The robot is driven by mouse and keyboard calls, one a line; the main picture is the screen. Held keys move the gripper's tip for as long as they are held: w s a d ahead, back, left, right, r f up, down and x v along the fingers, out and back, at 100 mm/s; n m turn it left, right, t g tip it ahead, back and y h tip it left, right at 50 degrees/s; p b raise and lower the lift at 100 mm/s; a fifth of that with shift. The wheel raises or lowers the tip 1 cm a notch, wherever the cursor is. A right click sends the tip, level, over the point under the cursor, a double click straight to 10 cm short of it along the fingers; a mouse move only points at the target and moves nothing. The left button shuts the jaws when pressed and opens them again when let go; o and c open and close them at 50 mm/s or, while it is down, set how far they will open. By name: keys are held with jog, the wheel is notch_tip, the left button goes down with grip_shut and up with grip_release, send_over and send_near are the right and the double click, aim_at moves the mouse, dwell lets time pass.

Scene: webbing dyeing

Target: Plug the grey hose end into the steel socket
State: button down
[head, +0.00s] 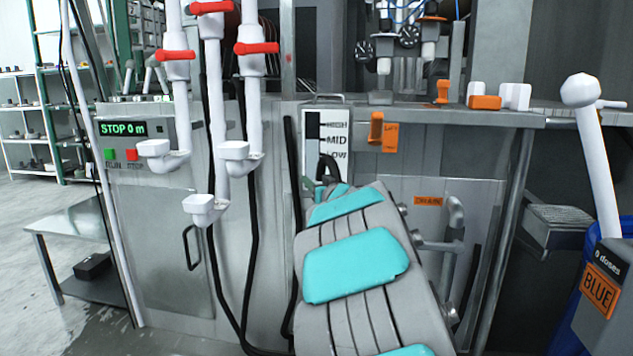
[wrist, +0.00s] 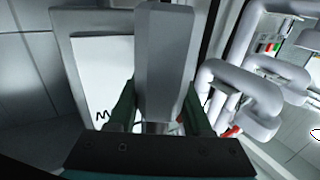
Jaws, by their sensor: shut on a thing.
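In the wrist view, my gripper (wrist: 160,122) has its dark green fingers shut on a grey, flat-sided piece, which I take to be the grey hose end (wrist: 165,55). It points away from the wrist, in front of a white panel. In the head view, my grey and teal arm hides most of the gripper and the hose end. I cannot make out the steel socket for certain in either view.
A white level panel marked HIGH, MID, LOW (head: 338,142) stands just beyond my arm; it also shows in the wrist view (wrist: 100,70). White pipes with red handles (head: 212,90) hang left. A drain handle (head: 455,225) is right, near a BLUE dispenser (head: 600,290).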

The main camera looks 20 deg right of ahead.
jog(key=shift+f+b, duration=2.05)
jog(key=shift+f, duration=1)
jog(key=shift+c, duration=1.3)
grip_release()
jog(key=shift+s, duration=0.1)
